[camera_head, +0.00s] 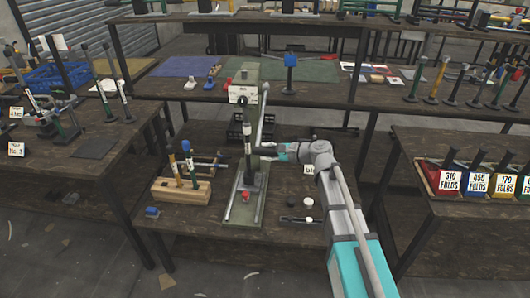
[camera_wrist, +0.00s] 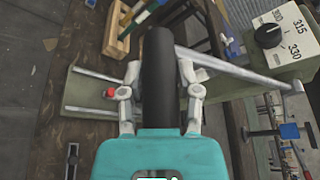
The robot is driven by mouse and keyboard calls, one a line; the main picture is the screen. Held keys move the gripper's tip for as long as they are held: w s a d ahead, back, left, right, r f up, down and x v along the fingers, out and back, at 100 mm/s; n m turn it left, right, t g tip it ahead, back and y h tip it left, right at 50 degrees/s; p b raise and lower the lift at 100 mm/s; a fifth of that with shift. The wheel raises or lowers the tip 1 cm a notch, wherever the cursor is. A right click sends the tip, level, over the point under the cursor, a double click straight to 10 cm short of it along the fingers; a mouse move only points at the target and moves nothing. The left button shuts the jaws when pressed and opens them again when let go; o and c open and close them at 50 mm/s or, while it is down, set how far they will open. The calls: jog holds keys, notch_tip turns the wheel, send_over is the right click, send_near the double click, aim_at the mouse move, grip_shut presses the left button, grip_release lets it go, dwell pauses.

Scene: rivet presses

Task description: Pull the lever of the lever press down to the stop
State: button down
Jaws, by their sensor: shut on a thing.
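The lever press stands on the lower bench with a pale green base plate (camera_head: 240,212) and a boxy dial head (camera_head: 242,94). In the wrist view its dial box (camera_wrist: 288,38) shows a black knob and numbers up to 330. A silver lever arm (camera_head: 262,112) runs down from beside the head to my gripper (camera_head: 260,152). In the wrist view the arm (camera_wrist: 235,68) leads to a black cylindrical grip (camera_wrist: 158,55). My gripper (camera_wrist: 158,85) is shut on this grip, one finger on each side. The grip's lower end is hidden behind the gripper body.
A wooden block (camera_head: 181,192) with upright tools stands left of the press. A red knob (camera_head: 246,197) sits on its base plate. Small round parts (camera_head: 308,203) lie to the right. A rear bench (camera_head: 320,93) carries more tools. Labelled bins (camera_head: 450,182) stand at right.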

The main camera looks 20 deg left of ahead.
jog(key=shift+s+f, duration=0.25)
jog(key=shift+f, duration=0.05)
jog(key=shift+c, duration=1.6)
grip_release()
jog(key=shift+w, duration=0.1)
jog(key=shift+w, duration=0.15)
jog(key=shift+r, duration=0.2)
